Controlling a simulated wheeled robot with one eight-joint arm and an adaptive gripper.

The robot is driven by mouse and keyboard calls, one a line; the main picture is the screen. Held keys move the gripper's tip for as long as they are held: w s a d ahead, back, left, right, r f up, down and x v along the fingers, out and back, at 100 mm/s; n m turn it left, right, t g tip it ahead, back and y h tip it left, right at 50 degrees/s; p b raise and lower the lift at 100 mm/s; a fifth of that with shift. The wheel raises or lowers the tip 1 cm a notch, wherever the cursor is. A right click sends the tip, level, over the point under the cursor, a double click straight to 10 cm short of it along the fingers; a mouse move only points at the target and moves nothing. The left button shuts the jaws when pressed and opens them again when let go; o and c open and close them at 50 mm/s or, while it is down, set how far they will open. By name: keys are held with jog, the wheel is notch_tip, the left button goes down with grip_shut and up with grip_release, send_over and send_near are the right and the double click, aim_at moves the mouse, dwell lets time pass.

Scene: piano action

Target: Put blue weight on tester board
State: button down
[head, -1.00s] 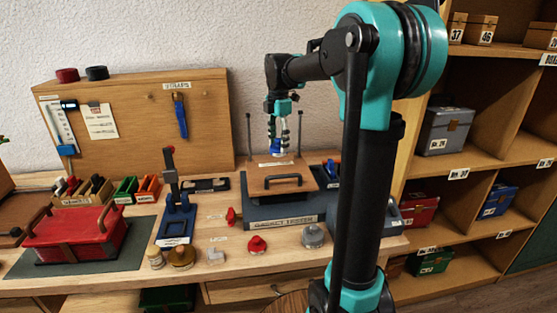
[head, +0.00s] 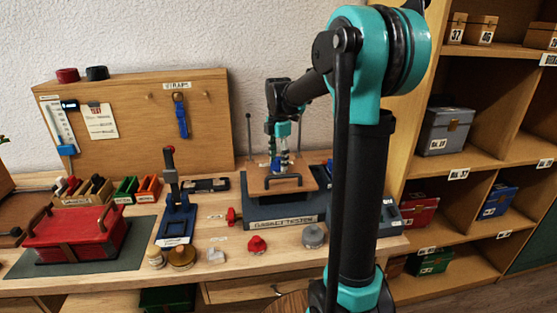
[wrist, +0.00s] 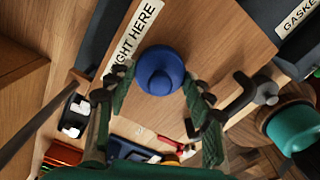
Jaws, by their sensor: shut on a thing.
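My gripper (head: 279,158) is shut on the blue weight (wrist: 160,72), a round blue piece with a knob on top. One finger is on each side of it in the wrist view. In the head view the weight is small and partly hidden by the fingers, low over the wooden tester board (wrist: 222,38). I cannot tell whether its underside touches the board. The board, which also shows in the head view (head: 305,184), has a dark handle (head: 283,180) at its front and a white label (wrist: 133,35), partly covered by the weight.
The board lies on the grey gasket tester (head: 285,212), with thin upright posts behind. A red weight (head: 257,245) and a grey weight (head: 313,237) stand in front. A blue stand (head: 177,220) and a red toolbox (head: 75,238) are to the left.

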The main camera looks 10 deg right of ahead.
aim_at(278, 158)
jog(key=c, duration=0.6)
grip_release()
jog(key=shift+c, duration=0.2)
notch_tip(278, 158, up, 12)
jog(key=shift+r, duration=0.1)
